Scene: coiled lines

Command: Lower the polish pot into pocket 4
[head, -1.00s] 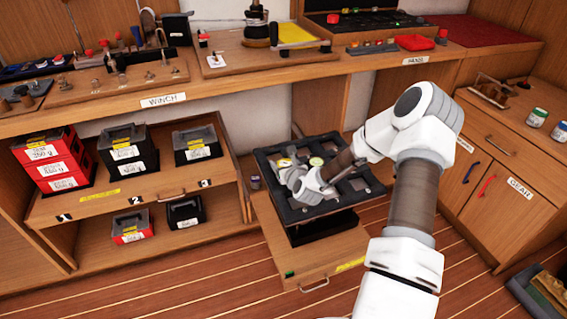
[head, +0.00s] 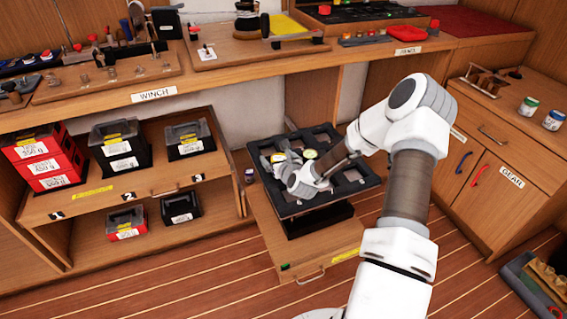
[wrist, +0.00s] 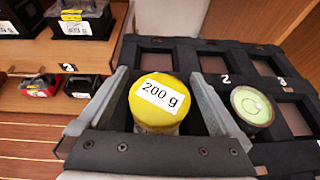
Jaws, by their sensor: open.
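A pot with a yellow lid marked "200 g" (wrist: 160,100) stands upright between the two fingers of my gripper (wrist: 160,84) in the wrist view. The fingers are apart, one on each side of it, with a small gap showing by the lid. Its lower part is hidden by my gripper, so I cannot tell how it sits. The black pocketed tray (head: 362,183) lies under my gripper in the head view. Pocket numbers 2 and 3 show in the wrist view; I cannot make out a 4.
The tray is on a pulled-out drawer (head: 325,245). A shelf with lidded boxes (head: 118,150) is to the left, and the bench edge (head: 215,85) is above and behind.

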